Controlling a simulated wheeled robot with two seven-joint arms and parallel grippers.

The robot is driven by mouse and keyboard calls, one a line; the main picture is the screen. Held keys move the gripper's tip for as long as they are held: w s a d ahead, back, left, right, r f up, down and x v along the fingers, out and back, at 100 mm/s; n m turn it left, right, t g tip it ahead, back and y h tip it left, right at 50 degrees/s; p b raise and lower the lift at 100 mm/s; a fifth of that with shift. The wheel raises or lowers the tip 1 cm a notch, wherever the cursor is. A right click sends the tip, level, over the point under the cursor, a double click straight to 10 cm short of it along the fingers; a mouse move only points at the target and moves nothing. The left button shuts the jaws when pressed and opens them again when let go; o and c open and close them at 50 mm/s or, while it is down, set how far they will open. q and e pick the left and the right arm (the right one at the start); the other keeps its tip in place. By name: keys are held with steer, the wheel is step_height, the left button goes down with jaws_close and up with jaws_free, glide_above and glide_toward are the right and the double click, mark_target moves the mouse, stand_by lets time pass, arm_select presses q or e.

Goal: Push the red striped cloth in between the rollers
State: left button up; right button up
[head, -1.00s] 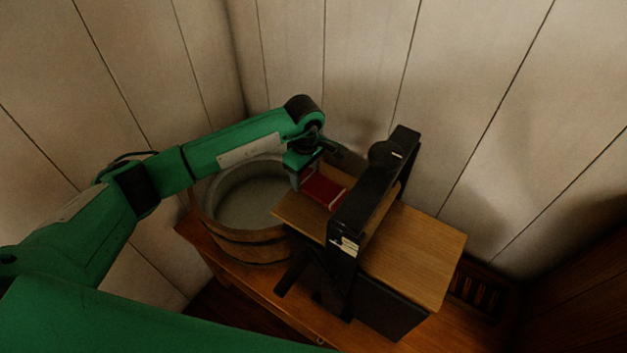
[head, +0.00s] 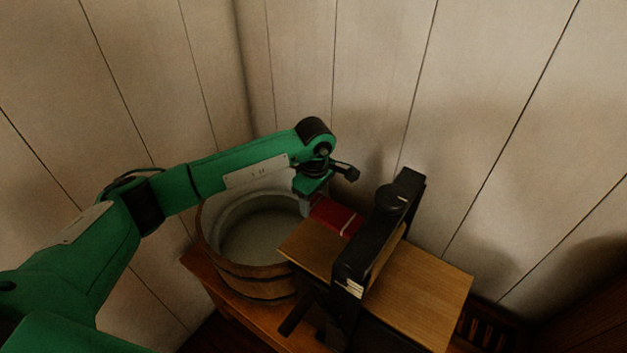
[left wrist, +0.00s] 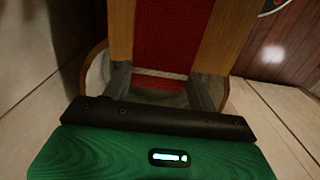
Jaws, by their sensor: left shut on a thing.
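The red striped cloth (head: 335,214), dark red with a pale stripe, lies at the wooden feed board (head: 308,250) on the left of the black roller frame (head: 378,245). My left gripper (head: 307,203) is shut on the cloth's left end. In the left wrist view the cloth (left wrist: 172,35) runs away from the two grey fingers (left wrist: 163,88), between two wooden edges, with a pale stripe across it near the fingertips. The rollers are hidden by the frame, so I cannot tell whether the far edge of the cloth touches them. My right gripper is out of view.
A wooden tub (head: 258,283) stands left of the roller frame, below my left forearm. A bare wooden board (head: 430,290) extends on the frame's right side. A knob (head: 390,198) sits on the frame. Plank walls (head: 520,120) close in behind.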

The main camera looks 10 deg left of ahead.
mark_target(317, 222)
arm_select(q)
steer(key=shift+s+f+p, duration=0.25)
steer(key=shift+f+p, duration=0.45)
steer(key=shift+f, duration=0.3)
steer(key=shift+d+f, duration=0.15)
steer(key=shift+f, duration=0.45)
steer(key=shift+s+d+f+b, duration=0.1)
steer(key=shift+d+f+b, duration=0.1)
steer(key=shift+f, duration=0.2)
steer(key=shift+s+d+f+b, duration=0.1)
steer(key=shift+f+b, duration=0.1)
steer(key=shift+f, duration=0.2)
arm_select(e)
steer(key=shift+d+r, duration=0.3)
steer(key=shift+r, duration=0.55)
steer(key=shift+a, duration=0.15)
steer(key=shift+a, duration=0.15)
arm_select(q)
steer(key=shift+a+f+b, duration=0.1)
steer(key=shift+f+b, duration=0.05)
steer(key=shift+b, duration=0.35)
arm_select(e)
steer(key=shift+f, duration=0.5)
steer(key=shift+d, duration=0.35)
arm_select(q)
steer(key=shift+s+d, duration=0.1)
steer(key=shift+d, duration=0.35)
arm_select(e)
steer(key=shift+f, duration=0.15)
